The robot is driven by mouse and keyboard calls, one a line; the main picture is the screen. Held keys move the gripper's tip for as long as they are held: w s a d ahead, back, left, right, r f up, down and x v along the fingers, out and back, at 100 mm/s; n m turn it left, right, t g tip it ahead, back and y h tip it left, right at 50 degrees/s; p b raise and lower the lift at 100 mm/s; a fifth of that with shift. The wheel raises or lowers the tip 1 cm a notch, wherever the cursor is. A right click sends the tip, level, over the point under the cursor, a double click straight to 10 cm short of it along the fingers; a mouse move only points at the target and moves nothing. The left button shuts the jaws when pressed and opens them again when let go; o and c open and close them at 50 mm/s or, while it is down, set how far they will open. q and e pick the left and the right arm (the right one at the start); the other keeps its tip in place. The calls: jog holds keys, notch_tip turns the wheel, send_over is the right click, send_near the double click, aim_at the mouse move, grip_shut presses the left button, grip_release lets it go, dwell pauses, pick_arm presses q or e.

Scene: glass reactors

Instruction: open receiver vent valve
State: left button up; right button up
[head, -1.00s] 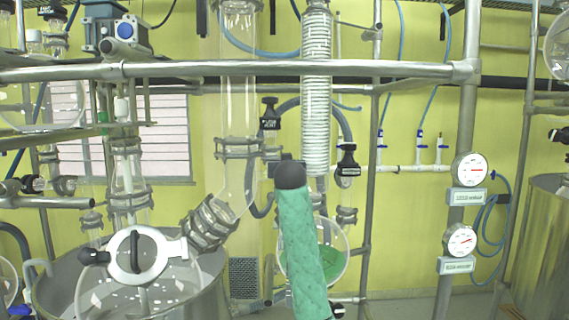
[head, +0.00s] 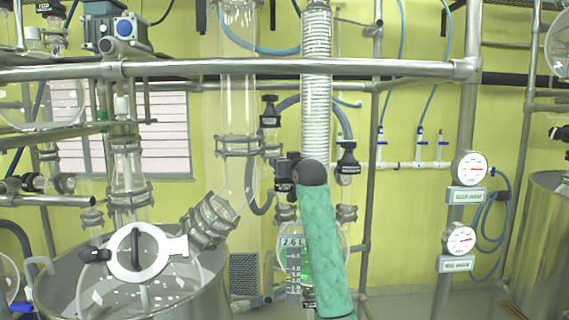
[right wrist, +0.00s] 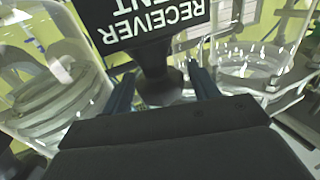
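In the right wrist view a black valve handle (right wrist: 160,60) carries an upside-down label reading "RECEIVER VENT". My right gripper (right wrist: 161,78) has its two fingers on either side of the narrow part below the label, with gaps visible on both sides. In the head view my green-sleeved right arm rises from the bottom. A black labelled piece (head: 284,187) shows left of its dark rounded end; the gripper itself is not clear there. The round receiver flask (head: 345,250) is partly hidden behind my arm. My left gripper is not in view.
Another black labelled valve (head: 347,160) stands close right of my arm, and one (head: 269,112) above left. A coiled glass condenser (head: 317,100) is above. A steel rail (head: 400,69) crosses the front. Two gauges (head: 469,168) are at the right.

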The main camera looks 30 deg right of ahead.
jog(key=shift+r+m+g+h+p, duration=0.1)
jog(key=shift+m+g+h+p, duration=0.2)
jog(key=shift+m+h, duration=0.45)
jog(key=m+g+h, duration=0.1)
jog(key=m+h, duration=0.1)
jog(key=h, duration=0.1)
jog(key=shift+g+h, duration=0.3)
jog(key=shift+h, duration=0.05)
jog(key=m+g+h, duration=0.2)
jog(key=h, duration=0.1)
jog(key=shift+m+b, duration=0.25)
jog(key=shift+b, duration=0.1)
jog(key=shift+m+g+h+b, duration=0.55)
jog(key=shift+m+g+h, duration=0.7)
jog(key=shift+g, duration=0.25)
jog(key=c, duration=0.8)
jog(key=shift+o, duration=0.2)
jog(key=shift+s+d+n+t+y+p, duration=0.1)
jog(key=shift+n+t+y+p, duration=1.1)
jog(key=shift+n+t+y, duration=2.4)
jog(key=shift+n+y, duration=0.65)
jog(key=shift+y, duration=1.1)
